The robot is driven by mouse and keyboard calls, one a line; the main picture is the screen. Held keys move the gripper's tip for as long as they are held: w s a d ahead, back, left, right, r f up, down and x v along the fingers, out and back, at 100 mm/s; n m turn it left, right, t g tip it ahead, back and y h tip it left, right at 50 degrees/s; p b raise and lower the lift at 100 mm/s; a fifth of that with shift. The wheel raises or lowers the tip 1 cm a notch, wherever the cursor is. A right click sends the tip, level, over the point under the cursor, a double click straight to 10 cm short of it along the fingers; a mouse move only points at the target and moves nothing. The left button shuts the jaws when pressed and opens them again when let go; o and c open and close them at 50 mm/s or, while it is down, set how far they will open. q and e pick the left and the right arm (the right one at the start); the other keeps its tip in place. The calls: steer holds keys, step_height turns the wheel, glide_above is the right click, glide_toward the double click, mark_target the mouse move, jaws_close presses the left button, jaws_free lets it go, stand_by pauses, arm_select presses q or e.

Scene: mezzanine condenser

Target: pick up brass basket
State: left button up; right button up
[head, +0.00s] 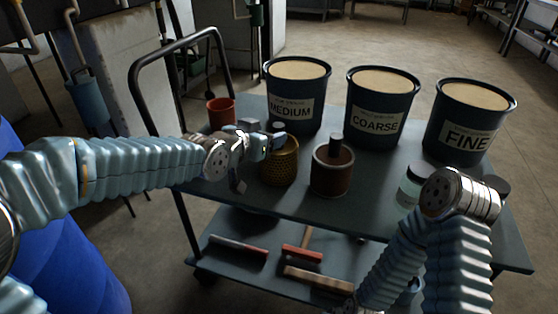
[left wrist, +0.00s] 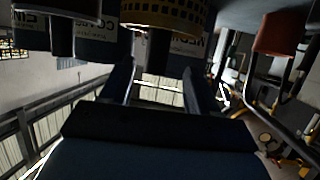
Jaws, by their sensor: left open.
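The brass basket (head: 280,167) is a perforated, gold-coloured cylinder on the cart's top, left of a red-brown canister. A dark upright post (head: 278,127) shows above it, partly behind my gripper. My left gripper (head: 272,142) is at the basket's upper part, coming in from the left. In the left wrist view, which is upside down, the basket (left wrist: 178,14) is at the top edge, and its dark post (left wrist: 159,52) lies between the two open fingers (left wrist: 160,88). I cannot tell whether the fingers touch it. My right gripper is not in view.
The red-brown canister (head: 332,172) stands close on the right, with a similar post. Buckets marked MEDIUM (head: 294,105), COARSE (head: 376,122) and FINE (head: 467,135) stand behind. A red cup (head: 221,112) is at the left. Brushes lie on the lower shelf (head: 265,277).

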mark_target(275, 132)
arm_select(q)
steer(key=p+x, duration=0.1)
steer(key=x, duration=0.4)
steer(key=shift+d, duration=0.3)
jaws_close()
